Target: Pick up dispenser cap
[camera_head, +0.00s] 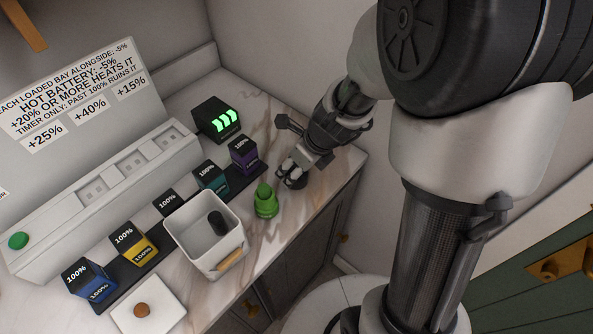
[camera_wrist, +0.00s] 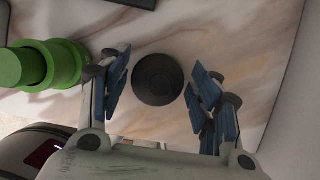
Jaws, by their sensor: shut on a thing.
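A dark round cap (camera_wrist: 158,79), which I take for the dispenser cap, sits between my fingers in the wrist view. My gripper (camera_head: 291,174) is at the right end of the marble counter, low over its top, with its fingers shut on the cap. In the head view the cap (camera_head: 297,183) is mostly hidden by the fingers. I cannot tell whether it touches the counter.
A green stepped object (camera_head: 265,202) stands just left of my gripper; it also shows in the wrist view (camera_wrist: 40,65).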

